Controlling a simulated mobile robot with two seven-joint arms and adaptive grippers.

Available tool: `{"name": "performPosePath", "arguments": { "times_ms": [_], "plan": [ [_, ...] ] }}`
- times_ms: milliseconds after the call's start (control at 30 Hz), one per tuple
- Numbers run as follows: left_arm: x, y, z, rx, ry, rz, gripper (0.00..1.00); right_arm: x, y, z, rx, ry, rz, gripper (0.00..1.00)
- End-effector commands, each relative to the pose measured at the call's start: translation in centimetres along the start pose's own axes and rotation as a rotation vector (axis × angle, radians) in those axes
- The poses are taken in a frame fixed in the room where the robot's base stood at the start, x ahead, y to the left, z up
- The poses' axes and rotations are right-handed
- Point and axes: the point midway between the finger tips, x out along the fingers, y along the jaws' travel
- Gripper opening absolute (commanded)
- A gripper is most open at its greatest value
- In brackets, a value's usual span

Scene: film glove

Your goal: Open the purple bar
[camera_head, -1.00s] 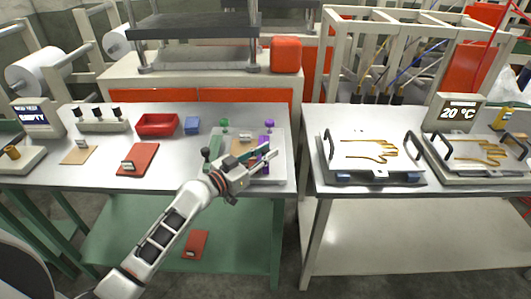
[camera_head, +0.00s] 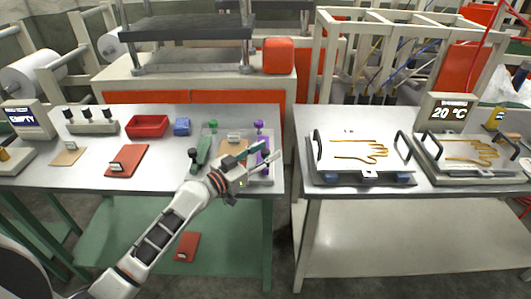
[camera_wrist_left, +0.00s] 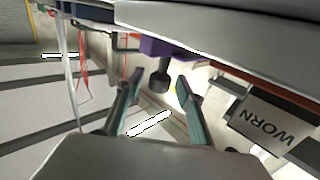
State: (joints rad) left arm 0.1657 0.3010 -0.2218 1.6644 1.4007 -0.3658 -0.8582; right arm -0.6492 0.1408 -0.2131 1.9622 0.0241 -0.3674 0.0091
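The purple bar (camera_head: 263,148) lies along the right side of a grey plate (camera_head: 273,178) on the left table, with a purple knob (camera_head: 259,125) at its far end. My left gripper (camera_head: 262,156) is over the plate's right part and partly hides the bar. In the left wrist view the fingers of my left gripper (camera_wrist_left: 160,90) are apart. A dark knob (camera_wrist_left: 160,78) under a purple part (camera_wrist_left: 160,48) shows between or just beyond the fingertips; I cannot tell whether they touch it. My right gripper is not in view.
A red tray (camera_head: 147,125), a blue box (camera_head: 182,126) and a red board (camera_head: 127,160) are further left. A gap separates this table from the right one, which bears glove plates (camera_head: 360,150). A WORN sign (camera_wrist_left: 272,122) shows in the wrist view.

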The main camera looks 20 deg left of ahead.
Motion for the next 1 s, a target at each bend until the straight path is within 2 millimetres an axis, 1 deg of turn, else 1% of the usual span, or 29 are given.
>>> {"name": "performPosePath", "arguments": {
  "times_ms": [233,367,467,700,800,900,1000],
  "plan": [
    [-0.1,0.1,0.1,0.0,-0.003,0.001,0.37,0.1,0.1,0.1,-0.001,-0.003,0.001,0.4],
    [-1.0,0.0,0.3,0.001,-0.005,0.0,0.37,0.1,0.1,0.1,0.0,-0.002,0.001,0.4],
    [-2.5,0.0,0.3,0.002,-0.006,0.002,0.37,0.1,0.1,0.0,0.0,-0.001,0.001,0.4],
    [-7.5,0.0,0.3,0.003,-0.006,0.002,0.37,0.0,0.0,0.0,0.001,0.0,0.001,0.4],
    [-9.2,0.1,0.2,0.003,-0.006,0.003,0.37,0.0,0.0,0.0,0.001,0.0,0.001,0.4],
    [-10.6,0.0,0.2,0.0,-0.004,0.002,0.37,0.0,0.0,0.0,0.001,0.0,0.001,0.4],
    [-11.5,0.0,0.1,0.001,-0.003,0.001,0.37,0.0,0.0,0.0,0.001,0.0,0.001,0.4]
  ]
}}
